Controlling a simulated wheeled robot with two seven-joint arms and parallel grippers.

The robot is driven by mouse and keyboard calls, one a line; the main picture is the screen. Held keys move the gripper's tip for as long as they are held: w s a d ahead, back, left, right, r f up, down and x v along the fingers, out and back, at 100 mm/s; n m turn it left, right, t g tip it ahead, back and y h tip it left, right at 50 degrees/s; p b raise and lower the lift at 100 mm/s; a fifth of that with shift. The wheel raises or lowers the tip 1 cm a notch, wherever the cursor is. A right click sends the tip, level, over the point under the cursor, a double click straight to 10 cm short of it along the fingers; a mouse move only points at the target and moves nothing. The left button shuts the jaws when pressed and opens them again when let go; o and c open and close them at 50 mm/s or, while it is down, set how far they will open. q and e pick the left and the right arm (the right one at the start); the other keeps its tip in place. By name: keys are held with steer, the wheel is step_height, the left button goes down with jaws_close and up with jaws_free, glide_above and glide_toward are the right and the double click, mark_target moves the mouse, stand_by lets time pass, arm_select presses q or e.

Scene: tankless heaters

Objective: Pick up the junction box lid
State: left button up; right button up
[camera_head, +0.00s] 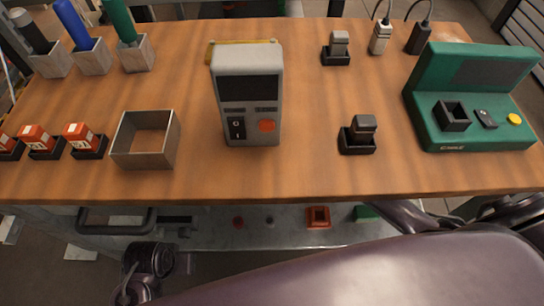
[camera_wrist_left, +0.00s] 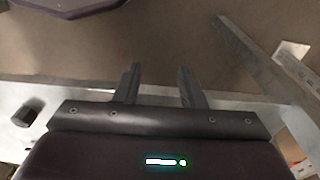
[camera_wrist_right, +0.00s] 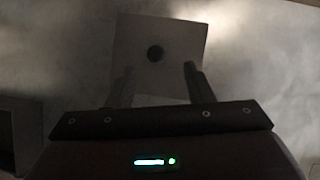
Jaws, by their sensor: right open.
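In the right wrist view a flat square grey plate (camera_wrist_right: 182,45) with a dark round spot at its middle lies ahead of my right gripper (camera_wrist_right: 157,78); it looks like the junction box lid. My right gripper is open, with its fingertips apart over the plate's near part. I cannot tell whether they touch it. My left gripper (camera_wrist_left: 159,72) is open and empty, facing the floor beside a pale surface. In the head view an open square metal box (camera_head: 170,145) stands at the table's left front. I see no lid in the head view, and both grippers' fingers are hidden there.
The wooden table (camera_head: 310,170) holds a grey heater-like device (camera_head: 250,130), a green test unit (camera_head: 430,125), red switches (camera_head: 80,135) and dark connectors (camera_head: 357,143). A lower shelf (camera_head: 350,237) carries a small orange frame (camera_head: 318,216). A dark box (camera_wrist_right: 15,130) stands left of my right gripper.

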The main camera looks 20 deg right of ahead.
steer(key=shift+w+f, duration=0.15)
steer(key=shift+f, duration=0.1)
steer(key=shift+b+x, duration=0.6)
steer(key=shift+x, duration=0.4)
steer(key=shift+a+b+x, duration=0.25)
steer(key=shift+b+x, duration=0.2)
steer(key=shift+x, duration=0.7)
steer(key=shift+w+f, duration=0.25)
arm_select(q)
steer(key=shift+w+d+r+t, duration=0.2)
steer(key=shift+d+r+t, duration=0.4)
steer(key=shift+d+r, duration=0.3)
steer(key=shift+h, duration=0.3)
arm_select(e)
jaws_close()
steer(key=shift+r, duration=0.1)
